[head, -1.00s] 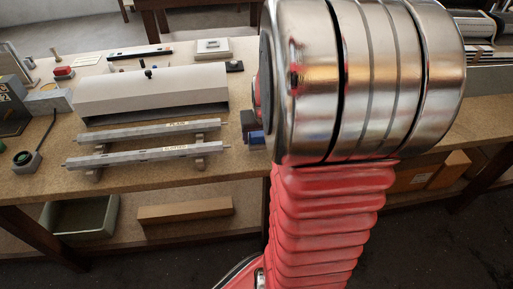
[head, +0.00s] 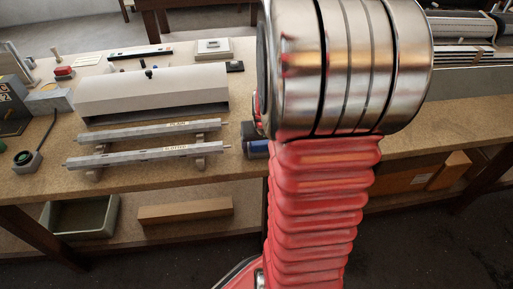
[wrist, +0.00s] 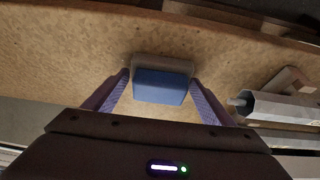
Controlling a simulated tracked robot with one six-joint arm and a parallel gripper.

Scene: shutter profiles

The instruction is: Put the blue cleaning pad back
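The blue cleaning pad (wrist: 160,87), with a pale grey-beige backing, sits between the two purple-grey fingers of my gripper (wrist: 160,77) in the wrist view. The pad is over or near the brown bench (wrist: 70,50); the exact height is hard to tell. In the head view a piece of blue (head: 257,149) shows at the bench's front edge, beside my arm, which hides most of my gripper.
Two grey profile bars (head: 150,131) (head: 146,156) lie on supports left of my arm; a bar end (wrist: 270,106) shows right of the pad. Behind them stands a long pale housing (head: 150,95). A green bin (head: 82,216) and a cardboard box (head: 185,209) sit on the lower shelf.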

